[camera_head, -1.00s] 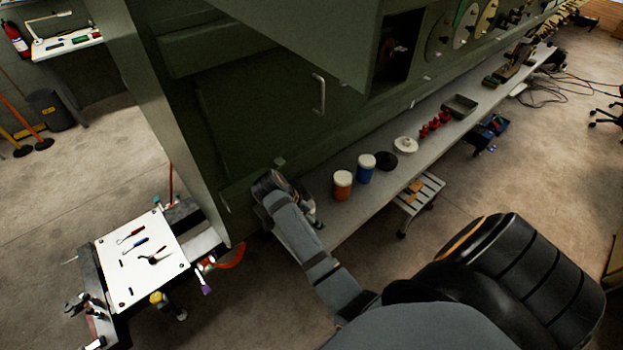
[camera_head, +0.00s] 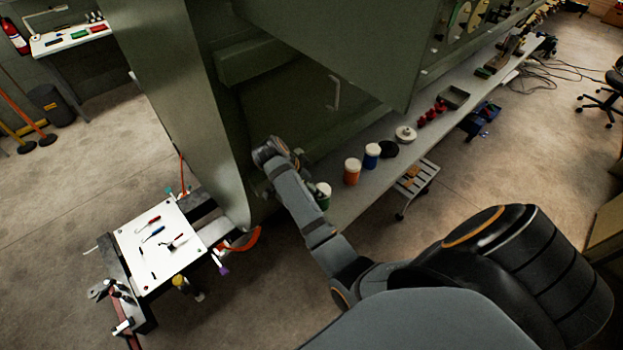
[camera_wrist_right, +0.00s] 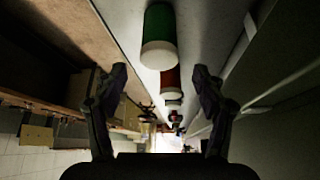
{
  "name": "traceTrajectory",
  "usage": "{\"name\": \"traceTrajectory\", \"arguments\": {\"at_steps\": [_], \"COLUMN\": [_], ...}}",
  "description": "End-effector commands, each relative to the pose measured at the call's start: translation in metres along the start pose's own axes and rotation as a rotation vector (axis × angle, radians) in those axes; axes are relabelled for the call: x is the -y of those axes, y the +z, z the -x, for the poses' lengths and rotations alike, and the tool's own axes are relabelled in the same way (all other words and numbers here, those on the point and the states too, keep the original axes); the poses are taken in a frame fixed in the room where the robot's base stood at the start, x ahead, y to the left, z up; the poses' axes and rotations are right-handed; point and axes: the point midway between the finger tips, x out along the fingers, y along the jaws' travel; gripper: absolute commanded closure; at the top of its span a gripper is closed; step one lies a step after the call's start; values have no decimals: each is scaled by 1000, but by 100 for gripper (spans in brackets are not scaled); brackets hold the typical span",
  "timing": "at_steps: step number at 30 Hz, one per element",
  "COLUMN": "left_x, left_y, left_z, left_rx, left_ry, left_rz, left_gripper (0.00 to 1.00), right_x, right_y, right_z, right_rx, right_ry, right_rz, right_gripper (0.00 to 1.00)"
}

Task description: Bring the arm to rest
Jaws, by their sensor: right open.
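My right arm comes in from the lower right in the head view, and its wrist is beside the green fuselage wall (camera_head: 225,120), near the left end of the long shelf. The right gripper's jaws are hidden there. In the right wrist view the right gripper (camera_wrist_right: 160,78) is open, with nothing between its fingers. A green jar with a white lid (camera_wrist_right: 160,35) is ahead of and above the fingertips, apart from them; it also shows beside the forearm in the head view (camera_head: 323,194). My left gripper is not in view.
The shelf (camera_head: 340,212) holds an orange jar (camera_head: 352,171), a blue jar (camera_head: 372,156), a black disc, a white lid, red parts and a tray (camera_head: 454,97). A green panel (camera_head: 330,40) overhangs above. A white tool board (camera_head: 135,235) stands lower left; open floor lies beyond it.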

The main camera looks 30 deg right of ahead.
Motion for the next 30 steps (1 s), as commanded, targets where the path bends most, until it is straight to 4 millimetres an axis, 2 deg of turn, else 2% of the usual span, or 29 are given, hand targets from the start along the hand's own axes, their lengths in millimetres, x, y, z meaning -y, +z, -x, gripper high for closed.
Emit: {"name": "traceTrajectory", "arguments": {"at_steps": [4, 11, 13, 17, 20, 25, 30], "left_x": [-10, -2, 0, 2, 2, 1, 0], "left_y": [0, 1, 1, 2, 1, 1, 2], "left_z": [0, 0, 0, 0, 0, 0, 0], "left_rx": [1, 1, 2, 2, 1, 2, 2], "left_ry": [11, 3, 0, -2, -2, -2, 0], "left_rz": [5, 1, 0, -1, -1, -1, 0], "left_gripper": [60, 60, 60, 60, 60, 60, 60], "right_x": [0, -1, -9, -43, -70, -108, -140], "right_y": [0, 0, 3, 12, 20, 32, 43], "right_z": [0, -1, -7, -25, -30, -24, -8], "right_rx": [0, 2, 15, 66, 98, 116, 108], "right_ry": [0, -1, -11, -83, -166, -306, -439], "right_rz": [0, 7, 63, 342, 588, 940, 1231], "right_gripper": [30, 30, 30, 30, 30, 30, 30]}}
